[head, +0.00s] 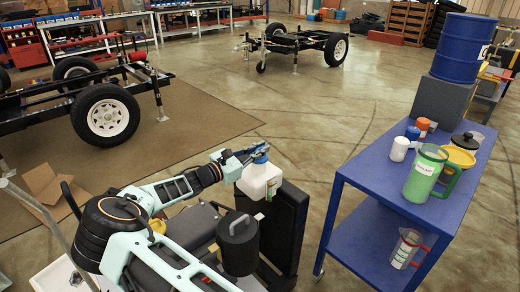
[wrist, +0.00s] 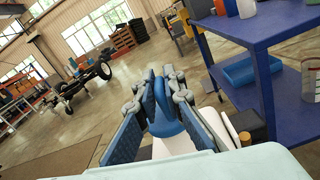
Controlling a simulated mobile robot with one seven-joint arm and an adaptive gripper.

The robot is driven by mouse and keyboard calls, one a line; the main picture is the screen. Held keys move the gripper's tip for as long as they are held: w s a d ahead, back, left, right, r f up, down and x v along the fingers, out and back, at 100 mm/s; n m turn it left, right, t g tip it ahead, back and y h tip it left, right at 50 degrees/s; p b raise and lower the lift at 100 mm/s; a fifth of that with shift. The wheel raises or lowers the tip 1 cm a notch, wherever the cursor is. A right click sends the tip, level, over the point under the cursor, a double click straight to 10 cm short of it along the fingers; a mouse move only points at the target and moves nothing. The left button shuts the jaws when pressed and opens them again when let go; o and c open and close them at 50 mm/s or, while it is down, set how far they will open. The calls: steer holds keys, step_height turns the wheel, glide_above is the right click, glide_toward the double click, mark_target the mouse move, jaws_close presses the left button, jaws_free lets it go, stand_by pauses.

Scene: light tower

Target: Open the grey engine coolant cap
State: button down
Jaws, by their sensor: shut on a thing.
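My gripper (head: 258,154) is over the top of a white container (head: 260,182) in the head view. In the wrist view my gripper (wrist: 166,98) has its fingers on both sides of a rounded blue cap-like piece (wrist: 166,112) and is shut on it. White surface of the container shows below this piece. I see no clearly grey cap under the fingers. A dark grey cylinder (head: 238,248) with a raised top piece stands in front of the container; I cannot tell whether it is the coolant cap.
A tall black panel (head: 287,225) stands just right of the container. A blue cart (head: 365,168) at the right bears a green jug (head: 426,174), a white bottle (head: 399,149), a yellow funnel (head: 459,157) and other items. Open floor lies behind the container.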

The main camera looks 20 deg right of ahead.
steer(key=shift+w+a+r, duration=0.15)
steer(key=n+p, duration=0.1)
steer(key=w+r+n+p, duration=0.1)
steer(key=p, duration=0.1)
steer(key=shift+a+r, duration=0.15)
steer(key=shift+w+a+r+n+p, duration=0.15)
steer(key=shift+w+r+n+p, duration=0.2)
steer(key=shift+n+p, duration=0.55)
steer(key=w+a+f+n+b, duration=0.3)
steer(key=w+n, duration=0.5)
steer(key=n, duration=0.9)
steer(key=shift+w+a+f+n, duration=0.15)
steer(key=shift+a+f+n, duration=0.15)
steer(key=shift+n, duration=0.1)
steer(key=shift+f, duration=0.15)
